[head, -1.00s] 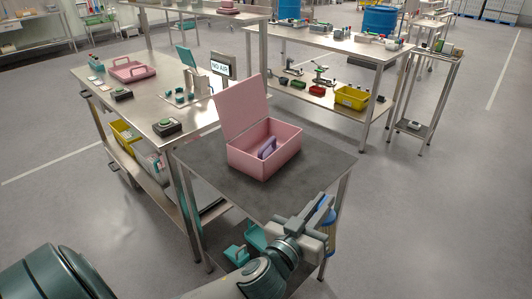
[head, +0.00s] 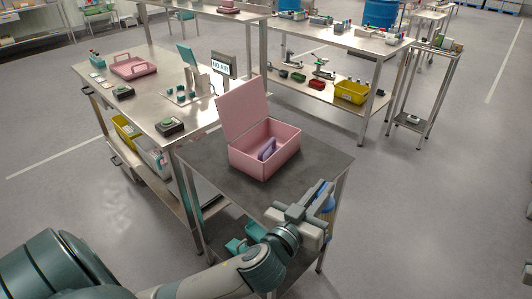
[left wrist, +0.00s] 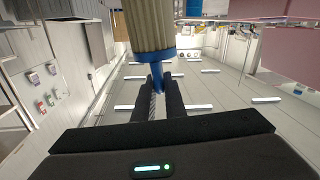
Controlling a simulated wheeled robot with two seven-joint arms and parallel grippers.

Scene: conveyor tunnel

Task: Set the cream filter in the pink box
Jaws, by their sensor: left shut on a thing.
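The pink box (head: 256,165) stands on the dark-topped table with its lid (head: 243,107) raised. A purple object (head: 267,149) lies inside it. My left gripper (head: 322,202) is beside the table's right front edge, to the right of the box and apart from it. In the left wrist view the gripper (left wrist: 158,95) is shut on the blue stem of the cream filter (left wrist: 150,25), a ribbed cream body with a blue end cap. In the head view the filter is mostly hidden by the gripper; only a blue part shows. My right gripper is not in view.
The dark table top (head: 205,155) is clear around the box. A steel bench (head: 150,90) at left holds a pink tray (head: 133,67) and a "NO AIR" sign (head: 223,70). Teal bins (head: 238,246) sit on the shelf below the table. Another bench stands behind.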

